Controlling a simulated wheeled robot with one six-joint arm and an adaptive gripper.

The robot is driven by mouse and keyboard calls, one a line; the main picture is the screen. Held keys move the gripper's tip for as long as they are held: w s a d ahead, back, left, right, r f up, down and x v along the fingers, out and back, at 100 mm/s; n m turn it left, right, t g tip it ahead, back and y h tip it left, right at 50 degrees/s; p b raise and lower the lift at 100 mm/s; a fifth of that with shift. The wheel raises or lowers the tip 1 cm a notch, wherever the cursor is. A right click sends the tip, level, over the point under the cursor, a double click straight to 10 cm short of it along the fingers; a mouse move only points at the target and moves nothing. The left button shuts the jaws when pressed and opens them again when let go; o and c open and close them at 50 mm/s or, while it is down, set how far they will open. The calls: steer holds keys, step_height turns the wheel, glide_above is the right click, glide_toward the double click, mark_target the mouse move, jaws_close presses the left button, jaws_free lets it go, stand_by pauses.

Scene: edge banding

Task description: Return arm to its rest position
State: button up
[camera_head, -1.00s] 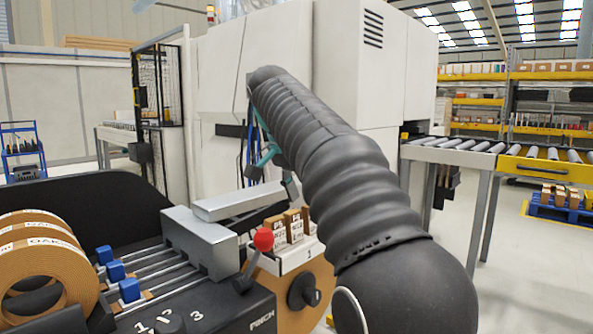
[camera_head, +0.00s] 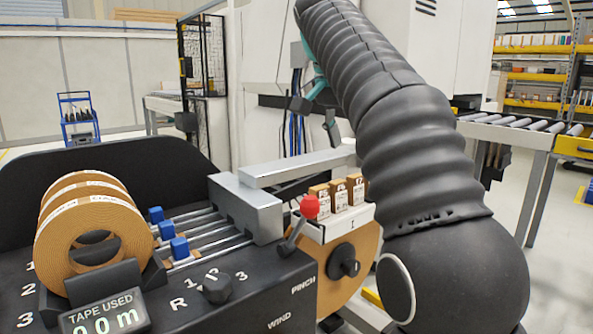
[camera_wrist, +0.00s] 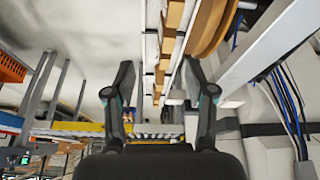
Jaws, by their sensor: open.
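My arm, in a black ribbed sleeve, rises from the lower right of the head view and leans back to the upper left. My gripper (camera_head: 316,115) hangs at its far end, above and behind the grey metal block of the console. In the wrist view my gripper (camera_wrist: 158,75) has its two dark fingers spread wide apart, with nothing between them. The gripper is clear of the console in the head view. Part of the wrist is hidden behind the arm's sleeve.
The black console (camera_head: 250,290) carries tan tape rolls (camera_head: 85,250), blue clamps (camera_head: 180,248), a red-knobbed lever (camera_head: 310,207) and small labelled boxes (camera_head: 338,196). A large tape roll (camera_head: 350,245) is on its right side. A roller conveyor (camera_head: 515,127) stands behind, right of the white machine.

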steer(key=s+d+f+n+t+y, duration=0.1)
steer(key=s+f+n, duration=0.3)
steer(key=s+f, duration=0.9)
steer(key=s+d+f+n+t+y, duration=0.1)
steer(key=s+f+n, duration=0.4)
steer(key=s+f, duration=0.7)
step_height(320, 180, down, 6)
steer(key=shift+s+d+r+t+y, duration=0.3)
steer(key=shift+s+d+y, duration=0.1)
steer(key=shift+y, duration=0.3)
